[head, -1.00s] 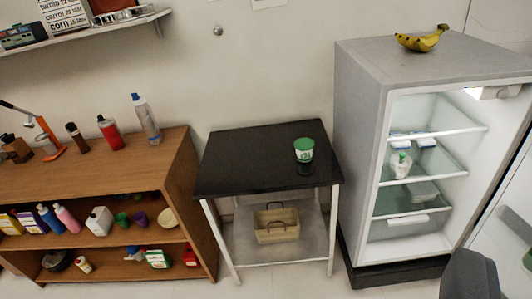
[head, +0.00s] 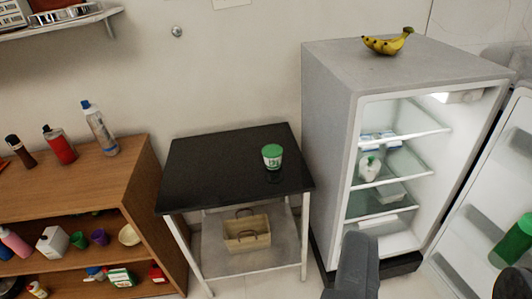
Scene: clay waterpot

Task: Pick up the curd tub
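The curd tub (head: 272,158), white with green print and a green lid, stands upright on the black top of a small table (head: 205,172), towards its right side. Nothing touches it. A dark grey part of my gripper (head: 357,268) shows at the bottom edge, right of the middle, in front of the fridge. It is well apart from the tub.
An open fridge (head: 325,130) stands right of the table, with bananas (head: 388,42) on top and its door (head: 500,205) swung out at right. A wooden shelf unit (head: 135,180) with bottles stands at left. A basket (head: 247,233) sits on the table's lower shelf.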

